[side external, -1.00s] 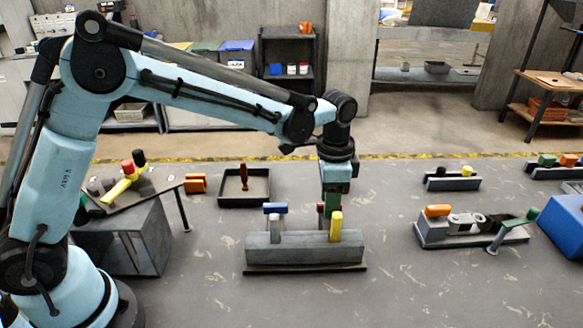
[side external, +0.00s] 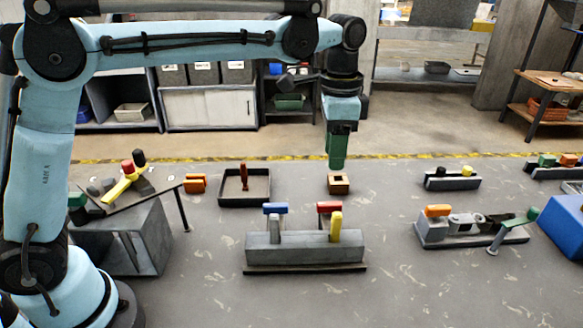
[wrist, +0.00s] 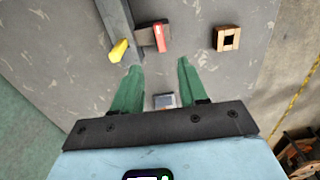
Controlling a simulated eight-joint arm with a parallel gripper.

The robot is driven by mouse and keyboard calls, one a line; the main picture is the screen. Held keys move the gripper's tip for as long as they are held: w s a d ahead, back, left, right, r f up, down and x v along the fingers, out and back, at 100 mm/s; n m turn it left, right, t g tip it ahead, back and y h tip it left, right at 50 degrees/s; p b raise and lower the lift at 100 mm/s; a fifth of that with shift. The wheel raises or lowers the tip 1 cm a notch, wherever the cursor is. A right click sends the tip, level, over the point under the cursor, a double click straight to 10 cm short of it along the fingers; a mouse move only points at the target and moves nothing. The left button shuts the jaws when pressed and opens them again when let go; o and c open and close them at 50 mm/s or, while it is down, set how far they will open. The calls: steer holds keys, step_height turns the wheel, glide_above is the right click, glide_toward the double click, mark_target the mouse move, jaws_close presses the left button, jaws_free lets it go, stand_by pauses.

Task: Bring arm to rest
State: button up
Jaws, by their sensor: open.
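My gripper (side external: 337,166) hangs pointing down in the side view, raised above the floor beyond the grey block. Its two green fingers stand apart with nothing between them; the wrist view also shows them spread (wrist: 159,68). The long grey block (side external: 290,254) holds a blue-topped grey piece (side external: 275,208), a red-topped piece (side external: 329,207) and a yellow peg (side external: 336,226). The red piece (wrist: 160,38) and yellow peg (wrist: 119,50) also show in the wrist view, apart from the fingers.
A brown square block with a hole (side external: 338,188) sits below my gripper in the side view. A dark tray (side external: 232,202) with a red-brown piece stands left of it. A sloped stand (side external: 125,240) is at left, a grey fixture (side external: 465,238) at right. Air around my gripper is clear.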

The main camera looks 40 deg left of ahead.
steer(key=shift+r, duration=0.15)
steer(key=s+a+f+n+t, duration=0.2)
steer(key=s+a+n+t, duration=0.1)
steer(key=s+a, duration=0.3)
steer(key=s+a+f+n+t, duration=0.2)
steer(key=s+a+n+t, duration=0.2)
steer(key=s, duration=0.6)
steer(key=shift+a+f+n, duration=0.25)
steer(key=shift+a+n, duration=0.85)
steer(key=shift+a, duration=0.1)
